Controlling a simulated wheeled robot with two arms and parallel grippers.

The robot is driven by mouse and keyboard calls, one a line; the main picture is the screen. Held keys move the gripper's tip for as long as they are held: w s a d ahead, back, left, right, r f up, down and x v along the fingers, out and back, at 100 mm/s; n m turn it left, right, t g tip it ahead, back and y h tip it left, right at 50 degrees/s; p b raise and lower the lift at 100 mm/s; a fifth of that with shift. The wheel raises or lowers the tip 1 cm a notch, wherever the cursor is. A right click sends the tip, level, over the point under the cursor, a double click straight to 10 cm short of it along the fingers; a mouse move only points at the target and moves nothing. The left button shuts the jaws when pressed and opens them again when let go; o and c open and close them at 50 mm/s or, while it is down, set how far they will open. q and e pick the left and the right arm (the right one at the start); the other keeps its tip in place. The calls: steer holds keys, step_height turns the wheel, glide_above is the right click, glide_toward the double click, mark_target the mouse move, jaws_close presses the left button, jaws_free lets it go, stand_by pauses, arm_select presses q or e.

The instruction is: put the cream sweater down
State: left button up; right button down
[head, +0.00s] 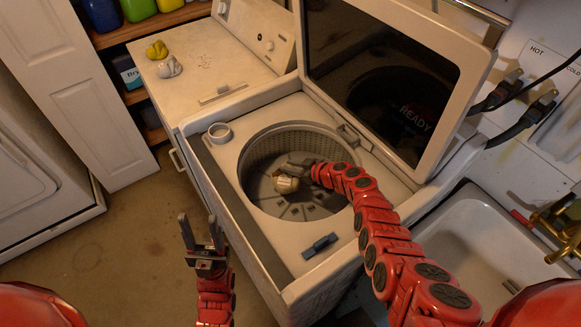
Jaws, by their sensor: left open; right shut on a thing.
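The cream sweater (286,185) is a small bundle inside the drum of the open top-load washer (201,176). My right gripper (290,169) reaches over the washer's rim into the drum opening and is shut on the sweater; the fingers are partly hidden by the arm and the bundle. The sweater appears to hang above the drum floor, but the exact gap cannot be told. My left gripper (201,236) is open and empty, fingers up, in front of the washer and over the floor.
The washer's lid (425,147) stands open behind the drum. A second white machine (205,65) to the left carries a yellow item (157,50) and a white one (169,68). A sink (470,235) is at the right. The floor (130,235) at left is clear.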

steer(key=shift+f+b, duration=0.6)
steer(key=shift+b, duration=0.3)
steer(key=c, duration=0.6)
jaws_free()
steer(key=shift+c, duration=0.2)
steer(key=shift+r+p, duration=0.8)
steer(key=shift+p, duration=0.15)
steer(key=shift+s+d+r+p, duration=0.1)
steer(key=shift+d+r+p, duration=0.1)
steer(key=shift+p, duration=0.15)
steer(key=p+v, duration=0.3)
steer(key=v, duration=0.4)
steer(key=shift+f, duration=0.3)
